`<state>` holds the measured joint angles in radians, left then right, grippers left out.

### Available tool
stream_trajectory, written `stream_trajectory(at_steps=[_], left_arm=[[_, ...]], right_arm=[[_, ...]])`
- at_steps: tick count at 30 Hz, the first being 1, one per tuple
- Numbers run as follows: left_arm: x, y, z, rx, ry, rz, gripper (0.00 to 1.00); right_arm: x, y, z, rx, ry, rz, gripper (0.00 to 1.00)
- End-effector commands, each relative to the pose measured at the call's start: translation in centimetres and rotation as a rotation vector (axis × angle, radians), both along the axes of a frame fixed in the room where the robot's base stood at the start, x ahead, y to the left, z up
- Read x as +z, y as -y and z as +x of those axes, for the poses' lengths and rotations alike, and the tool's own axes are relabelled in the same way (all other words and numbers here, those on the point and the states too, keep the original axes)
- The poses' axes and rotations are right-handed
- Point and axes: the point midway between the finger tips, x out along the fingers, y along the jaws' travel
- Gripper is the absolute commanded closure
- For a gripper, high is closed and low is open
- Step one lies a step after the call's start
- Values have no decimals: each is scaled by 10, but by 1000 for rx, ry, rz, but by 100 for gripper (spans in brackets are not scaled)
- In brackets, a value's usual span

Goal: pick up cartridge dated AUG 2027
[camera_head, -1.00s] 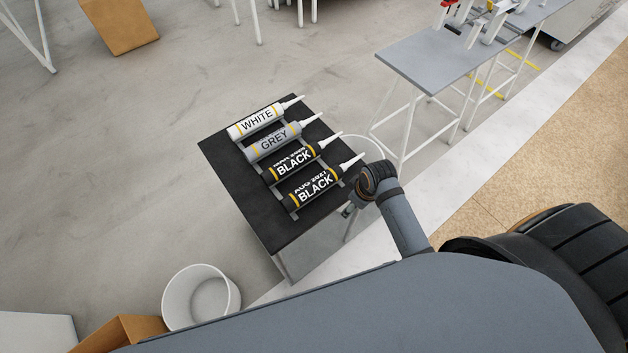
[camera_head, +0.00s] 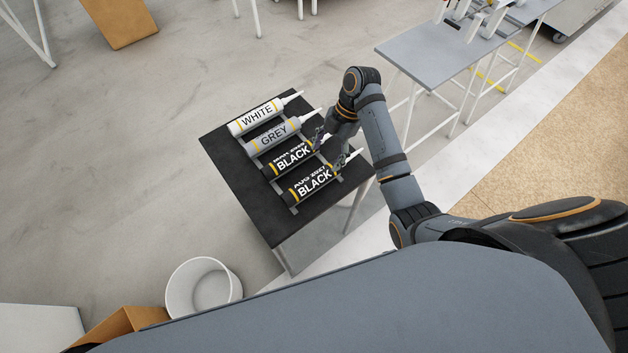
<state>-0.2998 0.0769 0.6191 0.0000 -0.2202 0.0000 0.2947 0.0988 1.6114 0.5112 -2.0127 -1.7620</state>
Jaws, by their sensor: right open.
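Four cartridges lie side by side on a rack on a small black-topped table. The nearest, a black cartridge (camera_head: 313,182) with a yellow band and white nozzle, is marked BLACK with a small date that appears to read AUG 2027. Just behind it lies another black cartridge (camera_head: 290,156), its small date hard to read. My right gripper (camera_head: 330,152) is open and empty, over the nozzle ends of the two black cartridges, partly hiding them. I cannot tell whether it touches either. My left gripper is not in view.
A grey cartridge (camera_head: 272,136) and a white cartridge (camera_head: 256,117) lie farther back on the rack. The black tabletop (camera_head: 235,170) is bare at left. A white bin (camera_head: 203,288) stands on the floor near its front. A grey bench (camera_head: 430,55) stands at back right.

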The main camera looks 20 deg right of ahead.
Motion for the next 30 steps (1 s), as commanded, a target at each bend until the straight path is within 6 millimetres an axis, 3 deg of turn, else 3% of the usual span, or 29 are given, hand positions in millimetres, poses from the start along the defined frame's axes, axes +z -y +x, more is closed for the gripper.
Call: stream_trajectory(at_steps=[5,9,14,19,24,30], left_arm=[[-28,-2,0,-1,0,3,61],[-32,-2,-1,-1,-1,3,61],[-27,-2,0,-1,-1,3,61],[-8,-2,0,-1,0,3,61],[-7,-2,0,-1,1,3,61],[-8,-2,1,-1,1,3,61]], right_arm=[[-31,-9,-4,-1,0,2,27],[-47,-18,-7,-3,-2,1,27],[-49,-20,-8,-5,-1,-1,27],[-71,-31,-13,-5,-5,0,27],[-93,-38,-15,-5,-2,-1,27],[-96,-38,-15,-4,1,-2,27]])
